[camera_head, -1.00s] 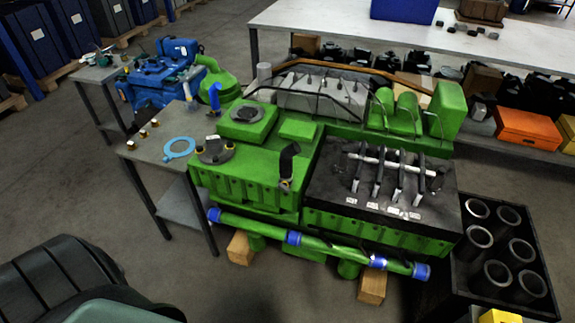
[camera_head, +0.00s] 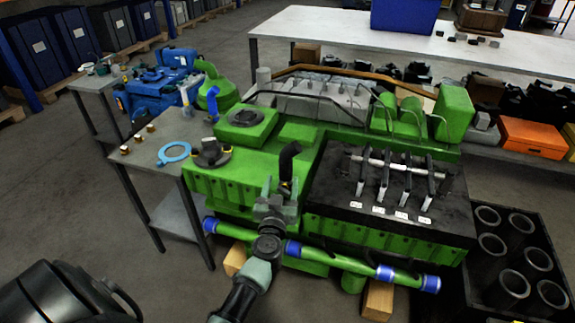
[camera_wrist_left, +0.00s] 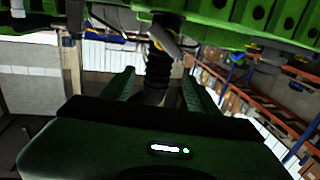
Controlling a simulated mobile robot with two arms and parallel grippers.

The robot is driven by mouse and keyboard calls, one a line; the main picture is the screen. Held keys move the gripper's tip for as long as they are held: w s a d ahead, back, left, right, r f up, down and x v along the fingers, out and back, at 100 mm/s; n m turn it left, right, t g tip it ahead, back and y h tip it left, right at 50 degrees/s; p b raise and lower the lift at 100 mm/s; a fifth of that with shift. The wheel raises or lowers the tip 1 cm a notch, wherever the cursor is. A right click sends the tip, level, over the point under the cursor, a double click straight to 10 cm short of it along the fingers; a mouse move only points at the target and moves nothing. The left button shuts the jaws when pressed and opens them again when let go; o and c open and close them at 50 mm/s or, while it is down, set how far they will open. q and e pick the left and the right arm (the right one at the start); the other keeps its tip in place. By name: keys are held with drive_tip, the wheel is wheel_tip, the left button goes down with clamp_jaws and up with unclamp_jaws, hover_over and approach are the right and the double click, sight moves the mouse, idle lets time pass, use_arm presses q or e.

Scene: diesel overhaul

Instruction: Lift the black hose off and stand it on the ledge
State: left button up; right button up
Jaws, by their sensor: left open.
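The black hose (camera_head: 287,160) stands at the front edge of the green engine (camera_head: 225,182), its bent top leaning right. My left gripper (camera_head: 276,194) is open just in front of the hose's lower part. In the left wrist view, the ribbed hose (camera_wrist_left: 159,66) shows between the two spread fingers of the left gripper (camera_wrist_left: 158,78); I cannot tell whether they touch it. A light clamp or fitting sits at the hose's end there. The hose's lower end is partly hidden by the gripper in the head view. My right gripper is not in view.
A green pipe with blue bands (camera_head: 335,261) runs along the engine's front, close to my left arm. Right of the hose is a dark deck (camera_head: 335,190) with several upright metal parts. A grey side table (camera_head: 140,157) holds a blue ring (camera_head: 174,152). A black crate of cylinders (camera_head: 480,299) stands at right.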

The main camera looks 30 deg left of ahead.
sight(285, 173)
use_arm(q)
drive_tip(key=b+x, duration=0.1)
drive_tip(key=x, duration=0.2)
drive_tip(key=b+x, duration=0.1)
drive_tip(key=x, duration=0.3)
drive_tip(key=shift+w+f, duration=0.15)
drive_tip(key=shift+f, duration=0.1)
clamp_jaws()
